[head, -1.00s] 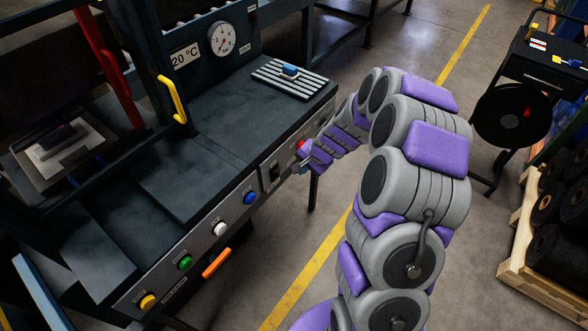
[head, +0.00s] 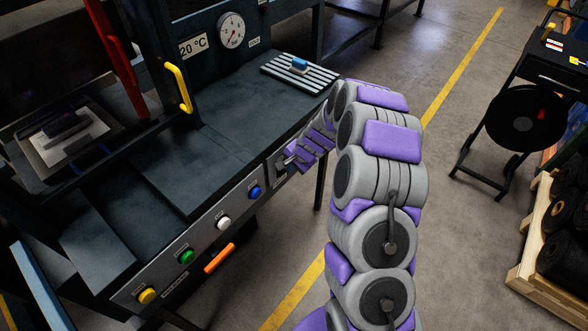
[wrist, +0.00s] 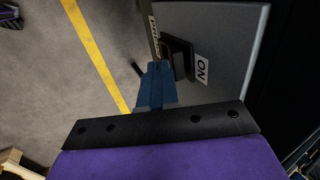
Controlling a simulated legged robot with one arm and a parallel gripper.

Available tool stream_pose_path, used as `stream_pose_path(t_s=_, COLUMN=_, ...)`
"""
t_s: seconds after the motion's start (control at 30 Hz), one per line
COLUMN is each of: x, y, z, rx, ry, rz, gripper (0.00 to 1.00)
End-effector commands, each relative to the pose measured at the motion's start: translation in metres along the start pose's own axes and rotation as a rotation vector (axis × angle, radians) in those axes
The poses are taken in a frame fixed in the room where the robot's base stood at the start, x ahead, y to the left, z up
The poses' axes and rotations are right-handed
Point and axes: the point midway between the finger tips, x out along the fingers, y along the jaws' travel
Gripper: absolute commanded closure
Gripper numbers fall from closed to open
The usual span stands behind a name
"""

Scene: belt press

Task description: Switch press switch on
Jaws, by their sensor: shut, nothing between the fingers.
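The press switch (wrist: 181,57) is a black switch on the grey front panel, with an "ON" label beside it in the wrist view. My gripper (wrist: 156,84) shows there as dark blue fingers, shut and empty. Its tips are right at the switch and overlap part of it; I cannot tell whether they touch. In the head view my gripper (head: 286,160) is at the right part of the panel and largely hides the switch.
Blue (head: 255,192), white (head: 223,222), green (head: 187,257) and yellow (head: 147,295) buttons run along the panel, with an orange handle (head: 218,258) below. A slatted rack (head: 312,76) lies on the press table.

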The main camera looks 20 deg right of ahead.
Motion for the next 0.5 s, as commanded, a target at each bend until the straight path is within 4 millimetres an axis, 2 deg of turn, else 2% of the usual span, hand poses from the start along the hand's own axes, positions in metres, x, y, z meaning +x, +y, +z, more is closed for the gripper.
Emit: stream_pose_path(t_s=0.5, x=-0.0054, y=-0.006, z=-0.0039, rx=0.0, ry=0.004, rz=0.05, gripper=1.0)
